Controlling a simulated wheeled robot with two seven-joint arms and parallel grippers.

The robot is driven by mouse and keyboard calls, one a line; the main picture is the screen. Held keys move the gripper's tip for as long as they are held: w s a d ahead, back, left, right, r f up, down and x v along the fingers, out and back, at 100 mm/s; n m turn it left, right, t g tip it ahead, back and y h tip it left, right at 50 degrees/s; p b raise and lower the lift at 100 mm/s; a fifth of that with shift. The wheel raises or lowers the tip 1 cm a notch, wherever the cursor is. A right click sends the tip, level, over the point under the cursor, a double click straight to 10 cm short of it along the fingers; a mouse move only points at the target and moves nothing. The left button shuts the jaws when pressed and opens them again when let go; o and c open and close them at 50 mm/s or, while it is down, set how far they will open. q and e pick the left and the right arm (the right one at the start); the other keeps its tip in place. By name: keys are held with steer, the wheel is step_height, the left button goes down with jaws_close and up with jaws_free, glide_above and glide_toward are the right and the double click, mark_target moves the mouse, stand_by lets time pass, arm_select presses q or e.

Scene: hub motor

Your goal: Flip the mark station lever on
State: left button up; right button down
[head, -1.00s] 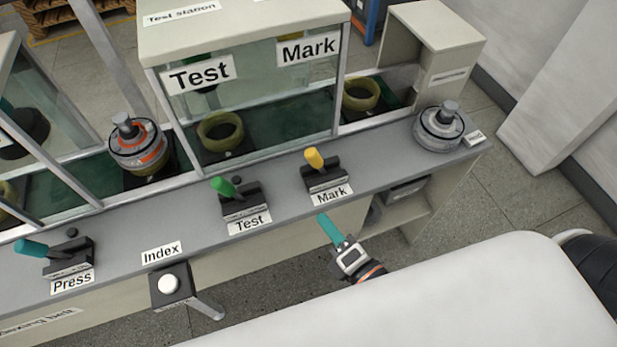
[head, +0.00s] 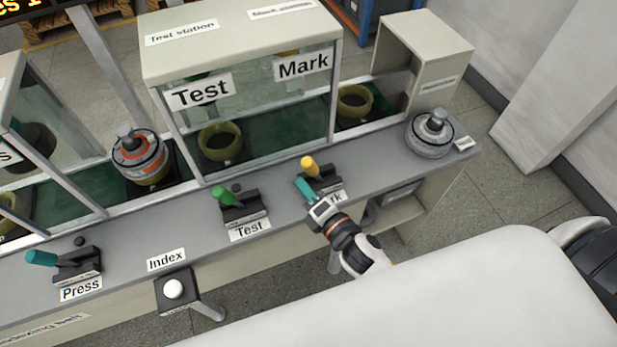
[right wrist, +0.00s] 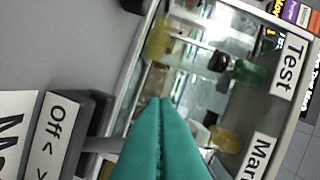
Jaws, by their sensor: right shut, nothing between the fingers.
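The mark station lever has a yellow handle (head: 310,164) on a dark base (head: 325,180) on the grey bench, with a partly covered Mark label in front. My right gripper (head: 299,184) has teal fingers, shut and empty, just left of the yellow handle in the head view. I cannot tell whether they touch. In the right wrist view the shut fingers (right wrist: 162,110) point past the dark lever base (right wrist: 92,130), which bears an "Off" plate (right wrist: 55,130). The yellow handle is not clear there. My left gripper is not in view.
The green Test lever (head: 224,196) stands left of my right gripper, and the teal Press lever (head: 45,258) is farther left. The glass-fronted station (head: 250,120) rises behind. A grey motor part (head: 430,135) stands at the bench's right end.

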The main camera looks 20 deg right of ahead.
mark_target(311, 171)
steer(key=shift+w+d+r, duration=0.2)
steer(key=shift+w+d, duration=0.05)
steer(key=shift+d, duration=0.3)
steer(key=shift+d+r+m, duration=0.2)
steer(key=shift+d+m, duration=0.15)
steer(key=shift+m, duration=0.25)
steer(key=shift+d+r+m+t, duration=0.3)
steer(key=shift+d+m, duration=0.35)
steer(key=shift+m, duration=0.35)
steer(key=shift+d+r+m+t+y, duration=0.15)
steer(key=shift+d+m+t+y, duration=0.15)
steer(key=shift+d+m, duration=0.65)
steer(key=shift+w+d+m+t, duration=0.15)
steer(key=shift+d+m, duration=0.3)
steer(key=shift+m, duration=0.4)
steer(key=shift+s+d+m+t, duration=0.15)
steer(key=shift+d+m, duration=0.25)
steer(key=shift+m, duration=0.4)
steer(key=shift+w, duration=0.1)
